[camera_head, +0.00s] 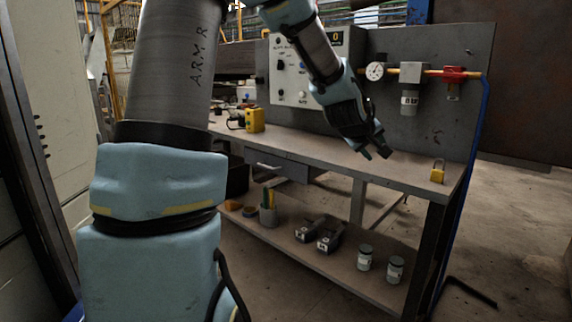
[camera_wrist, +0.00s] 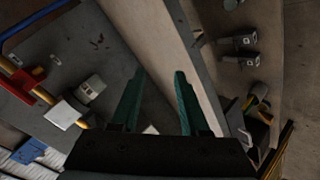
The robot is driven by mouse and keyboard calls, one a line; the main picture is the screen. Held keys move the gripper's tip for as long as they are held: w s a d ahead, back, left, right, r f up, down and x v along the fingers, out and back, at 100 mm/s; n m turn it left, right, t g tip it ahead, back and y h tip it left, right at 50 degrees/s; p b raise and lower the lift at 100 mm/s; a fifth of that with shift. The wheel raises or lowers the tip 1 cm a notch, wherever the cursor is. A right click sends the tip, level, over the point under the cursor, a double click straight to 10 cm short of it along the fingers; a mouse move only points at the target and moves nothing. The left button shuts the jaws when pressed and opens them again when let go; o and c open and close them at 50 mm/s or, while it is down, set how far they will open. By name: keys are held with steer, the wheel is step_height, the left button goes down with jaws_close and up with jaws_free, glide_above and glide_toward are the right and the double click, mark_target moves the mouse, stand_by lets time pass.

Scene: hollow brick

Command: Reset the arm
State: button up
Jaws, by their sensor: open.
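My gripper (camera_head: 376,153) hangs above the workbench top (camera_head: 395,173), angled down to the right, in the head view. In the wrist view its two green fingers (camera_wrist: 158,98) are spread apart with nothing between them. The bench top (camera_wrist: 150,30) lies beyond the fingertips there. My arm comes down from the top middle of the head view, and its upper part fills the left side. The fingertips look apart from the bench surface.
A yellow padlock (camera_head: 437,171) stands at the bench's right end. A yellow box (camera_head: 255,120) sits at the left. The back panel carries a control box (camera_head: 292,70), a gauge (camera_head: 375,71) and a red valve (camera_head: 453,78). Cans (camera_head: 395,269) stand on the lower shelf (camera_head: 335,266).

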steer(key=s+a+f+m+g+y, duration=0.1)
steer(key=s+a+f+g+y, duration=0.2)
steer(key=a, duration=0.5)
steer(key=s+a+f+m+y, duration=0.1)
steer(key=s+a+f, duration=0.2)
steer(key=a+f, duration=0.4)
steer(key=s+a+f+m+g+y, duration=0.2)
steer(key=s+a+f+g+y, duration=0.15)
steer(key=s+a, duration=1.15)
step_height(320, 180, up, 18)
steer(key=w+p, duration=0.2)
steer(key=p, duration=1.5)
steer(key=shift+a+f+g+h, duration=0.15)
steer(key=shift+f+g+h, duration=0.05)
steer(key=shift+g+h, duration=0.15)
